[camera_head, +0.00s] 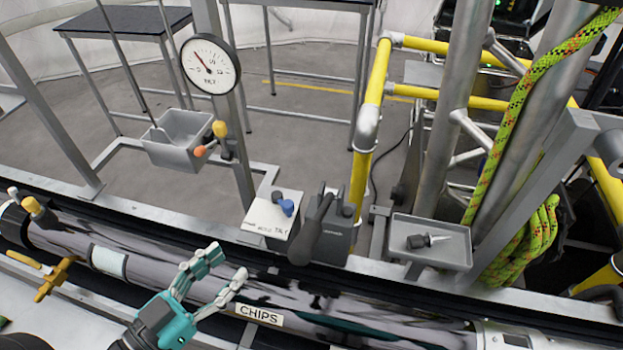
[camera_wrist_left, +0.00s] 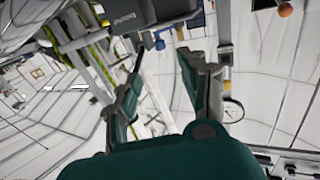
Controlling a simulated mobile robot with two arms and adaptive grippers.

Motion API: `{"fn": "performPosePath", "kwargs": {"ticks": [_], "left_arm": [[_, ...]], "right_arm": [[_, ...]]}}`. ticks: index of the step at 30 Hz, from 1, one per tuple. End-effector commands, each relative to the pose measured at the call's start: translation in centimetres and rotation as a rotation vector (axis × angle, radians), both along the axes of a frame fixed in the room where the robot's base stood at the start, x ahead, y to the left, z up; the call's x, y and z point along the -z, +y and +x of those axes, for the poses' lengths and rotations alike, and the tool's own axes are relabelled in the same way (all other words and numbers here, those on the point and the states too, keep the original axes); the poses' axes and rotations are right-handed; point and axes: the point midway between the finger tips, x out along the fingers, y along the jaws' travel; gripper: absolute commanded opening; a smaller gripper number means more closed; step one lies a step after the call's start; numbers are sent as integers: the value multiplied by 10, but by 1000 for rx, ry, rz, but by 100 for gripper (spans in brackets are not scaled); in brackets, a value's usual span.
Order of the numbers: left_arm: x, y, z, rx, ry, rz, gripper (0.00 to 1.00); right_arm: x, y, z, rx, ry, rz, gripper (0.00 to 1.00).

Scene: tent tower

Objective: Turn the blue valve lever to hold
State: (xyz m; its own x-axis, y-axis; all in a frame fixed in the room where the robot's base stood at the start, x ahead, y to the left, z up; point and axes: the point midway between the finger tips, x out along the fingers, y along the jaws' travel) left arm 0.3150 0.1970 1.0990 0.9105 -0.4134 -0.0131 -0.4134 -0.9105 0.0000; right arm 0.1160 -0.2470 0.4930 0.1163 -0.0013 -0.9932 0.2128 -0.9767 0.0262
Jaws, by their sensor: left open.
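The blue-knobbed lever (camera_head: 287,207) sits on top of a white box (camera_head: 271,220) with lettering on its front, near the middle of the head view. My left gripper (camera_head: 226,265), teal and grey, is open and empty above the pipe labelled CHIPS. It is in front of and to the left of the white box, apart from the lever. In the left wrist view the open fingers (camera_wrist_left: 160,54) spread with nothing between them. A small blue spot (camera_wrist_left: 160,44) shows near the fingertips there; I cannot tell if it is the knob. My right gripper is not in view.
A grey box with a dark handle (camera_head: 312,231) stands directly right of the white box. A grey tray (camera_head: 431,243) holds a screwdriver-like tool. A bin (camera_head: 179,140) with orange and yellow knobs beside it and a round gauge (camera_head: 210,64) are behind left. Yellow pipes rise behind.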

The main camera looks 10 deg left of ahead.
Motion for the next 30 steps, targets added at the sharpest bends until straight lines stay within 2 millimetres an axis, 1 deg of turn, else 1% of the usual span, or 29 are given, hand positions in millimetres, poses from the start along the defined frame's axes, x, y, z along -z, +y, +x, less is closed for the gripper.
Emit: {"fn": "performPosePath", "kwargs": {"ticks": [2,4,5,10,12,14,17,21,24,26,30], "left_arm": [[-1,-2,2,3,-2,-1,44],[-1,-4,7,3,-5,-2,44],[-1,-5,9,3,-5,-2,44],[-2,-15,31,4,-8,0,44],[-1,-19,40,3,-7,-2,44],[-1,-23,49,3,-7,0,44],[-4,-28,62,2,-6,-1,44],[-4,-37,82,2,-4,1,44],[-4,-44,97,1,-4,-1,44],[-3,-48,106,1,-4,1,44],[-2,-58,127,0,-2,0,44]], "right_arm": [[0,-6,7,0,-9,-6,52],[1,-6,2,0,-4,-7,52],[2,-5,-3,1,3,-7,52],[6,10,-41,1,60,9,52],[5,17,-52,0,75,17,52],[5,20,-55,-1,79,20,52],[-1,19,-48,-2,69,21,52],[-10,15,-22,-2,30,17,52],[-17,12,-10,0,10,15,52],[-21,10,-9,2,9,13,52],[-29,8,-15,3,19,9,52]]}}
